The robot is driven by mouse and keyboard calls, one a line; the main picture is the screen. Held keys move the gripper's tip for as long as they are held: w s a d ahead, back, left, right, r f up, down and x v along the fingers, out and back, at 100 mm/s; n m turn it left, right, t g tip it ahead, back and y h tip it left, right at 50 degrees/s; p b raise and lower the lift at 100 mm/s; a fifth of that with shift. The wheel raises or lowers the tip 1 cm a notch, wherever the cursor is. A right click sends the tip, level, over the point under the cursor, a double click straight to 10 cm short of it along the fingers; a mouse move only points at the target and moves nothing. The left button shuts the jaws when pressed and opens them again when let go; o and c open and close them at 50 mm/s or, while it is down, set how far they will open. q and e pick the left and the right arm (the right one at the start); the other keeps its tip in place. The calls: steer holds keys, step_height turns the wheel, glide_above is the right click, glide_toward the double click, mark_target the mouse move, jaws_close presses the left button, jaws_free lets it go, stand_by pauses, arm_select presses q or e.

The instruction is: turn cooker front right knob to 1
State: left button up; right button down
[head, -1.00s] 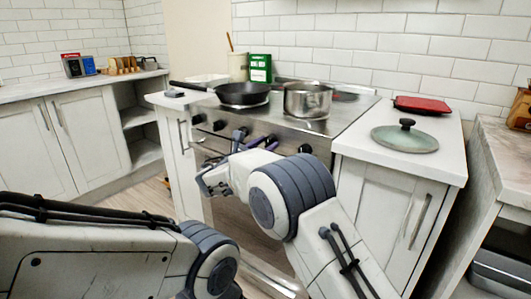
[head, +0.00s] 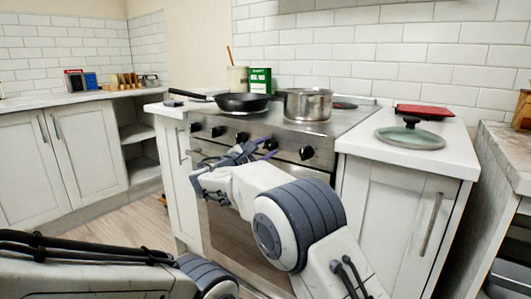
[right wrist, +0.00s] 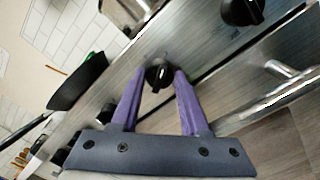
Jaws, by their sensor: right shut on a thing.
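The cooker (head: 325,133) has a steel front panel with a row of black knobs. My right gripper (head: 266,150) reaches that panel in the head view, its purple fingers at the knob second from the right (head: 271,144). In the right wrist view, the fingertips of my right gripper (right wrist: 160,77) are shut on this black knob (right wrist: 158,72), one on each side. The knob's setting cannot be read. The rightmost knob (head: 306,153) is free, and it also shows in the right wrist view (right wrist: 242,10). My left gripper is out of view; only its arm shows.
A black frying pan (head: 242,102) and a steel pot (head: 307,104) stand on the hob. A glass lid (head: 410,135) and a red item (head: 424,112) lie on the right counter (head: 450,155). The oven handle (right wrist: 270,105) runs close below the knobs.

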steer(key=shift+a+f, duration=0.1)
stand_by(0.3)
steer(key=shift+c, duration=2)
jaws_free()
steer(key=b+v, duration=0.2)
steer(key=v, duration=0.8)
steer(key=shift+s+b, duration=0.2)
steer(key=shift+b, duration=0.15)
steer(key=shift+a, duration=0.1)
